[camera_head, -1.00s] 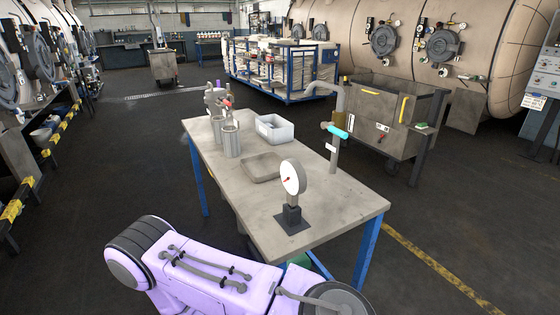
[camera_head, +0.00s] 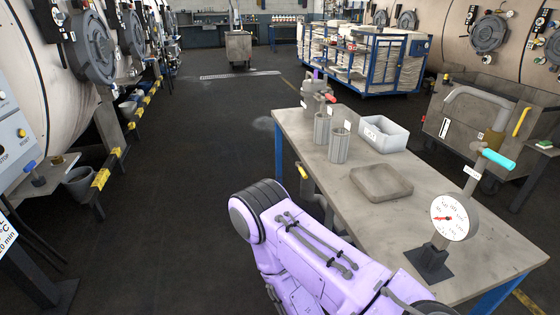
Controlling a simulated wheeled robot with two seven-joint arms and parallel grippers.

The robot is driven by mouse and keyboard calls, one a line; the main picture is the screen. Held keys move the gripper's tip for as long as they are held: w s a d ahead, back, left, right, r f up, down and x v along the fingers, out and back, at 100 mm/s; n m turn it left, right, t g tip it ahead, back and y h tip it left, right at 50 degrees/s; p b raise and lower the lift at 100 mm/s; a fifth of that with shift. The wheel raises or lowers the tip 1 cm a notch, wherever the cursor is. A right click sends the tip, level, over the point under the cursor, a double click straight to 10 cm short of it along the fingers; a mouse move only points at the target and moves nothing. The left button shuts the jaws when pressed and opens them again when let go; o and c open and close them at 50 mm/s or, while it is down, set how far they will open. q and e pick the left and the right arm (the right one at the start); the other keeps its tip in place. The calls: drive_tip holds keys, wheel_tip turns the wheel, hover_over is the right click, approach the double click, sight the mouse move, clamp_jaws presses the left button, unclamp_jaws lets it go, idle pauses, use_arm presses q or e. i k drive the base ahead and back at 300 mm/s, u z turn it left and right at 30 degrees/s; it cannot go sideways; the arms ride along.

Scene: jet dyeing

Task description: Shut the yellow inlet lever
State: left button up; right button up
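A small yellow handle (camera_head: 303,172) sits on a grey pipe (camera_head: 312,190) at the left side of the workbench, partly hidden behind my purple arm. Whether it is the inlet lever, and how far it is turned, I cannot tell. Another upright yellow handle (camera_head: 521,121) is on the grey metal tank at the right. My purple arm link crosses the lower middle of the view, in front of the bench. Neither gripper shows, so their state and what they hold are hidden.
The workbench (camera_head: 440,215) carries a dial gauge (camera_head: 455,218), metal beakers (camera_head: 340,145), a white bin (camera_head: 382,134) and a grey slab (camera_head: 381,182). A turquoise-handled valve (camera_head: 497,158) stands at right. Yellow-marked machine supports (camera_head: 101,179) line the left. The dark floor between is clear.

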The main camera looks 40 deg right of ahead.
sight(301, 170)
drive_tip(key=i, duration=0.9)
drive_tip(key=z, duration=1.45)
drive_tip(key=k, duration=0.6)
drive_tip(key=u, duration=1.05)
drive_tip(key=i, duration=0.95)
drive_tip(key=z, duration=0.5)
drive_tip(key=i, duration=0.9)
drive_tip(key=z, duration=0.8)
